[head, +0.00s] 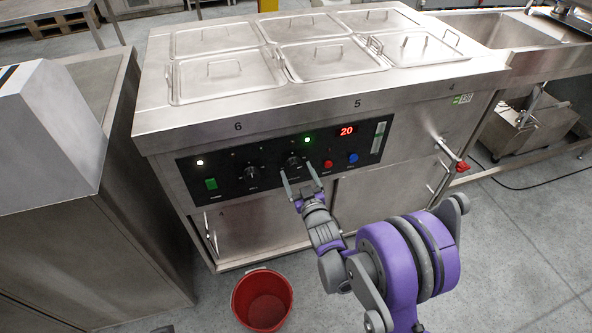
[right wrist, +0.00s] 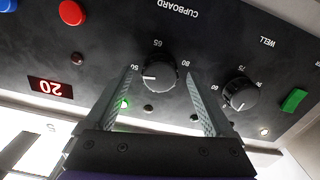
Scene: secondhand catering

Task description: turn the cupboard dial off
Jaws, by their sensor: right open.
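The cupboard dial (right wrist: 160,73) is a round black knob on the black control panel, below the upside-down word CUPBOARD in the right wrist view. Its white mark points left in that view, close to the 50. In the head view it is partly behind my right gripper (head: 297,170). That gripper is open, its two fingers pointing at the panel on either side of the dial. I cannot tell whether they touch it. A green light (head: 307,140) near the dial is lit. My left gripper is not in view.
The well dial (right wrist: 241,93) sits beside the right finger in the wrist view. Red (head: 328,164) and blue (head: 352,159) buttons, a green switch (head: 211,184) and a display (head: 346,131) reading 20 share the panel. A red bucket (head: 262,298) stands on the floor.

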